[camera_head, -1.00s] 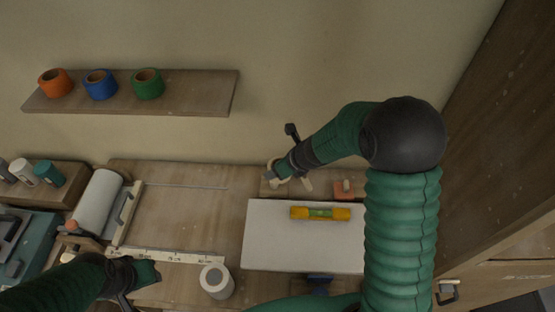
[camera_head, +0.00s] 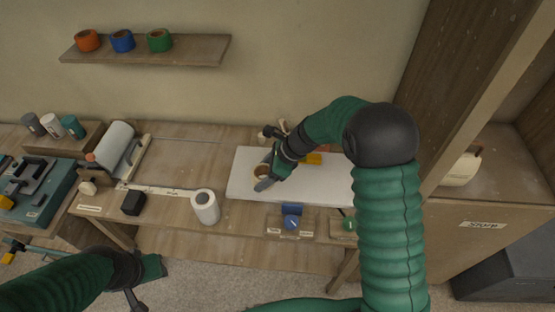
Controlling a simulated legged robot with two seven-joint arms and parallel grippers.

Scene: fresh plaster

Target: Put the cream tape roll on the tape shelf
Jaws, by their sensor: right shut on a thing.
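The cream tape roll (camera_head: 262,171) with its brown core is held in my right gripper (camera_head: 265,177), just above the left part of the white board. The fingers and wrist hide part of the roll. The tape shelf (camera_head: 145,50) is a wooden ledge on the wall at upper left. An orange roll (camera_head: 87,40), a blue roll (camera_head: 122,41) and a green roll (camera_head: 159,40) stand on its left and middle. Its right end is bare. My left gripper (camera_head: 148,272) is low at left, in front of the bench and away from the rolls; its fingers are unclear.
The white board (camera_head: 240,180) lies on the bench with a yellow level (camera_head: 313,159) on it. A white paper roll (camera_head: 205,207) and a black block (camera_head: 133,203) stand near the front edge. A wooden cabinet (camera_head: 450,235) stands at right. The wall below the shelf is clear.

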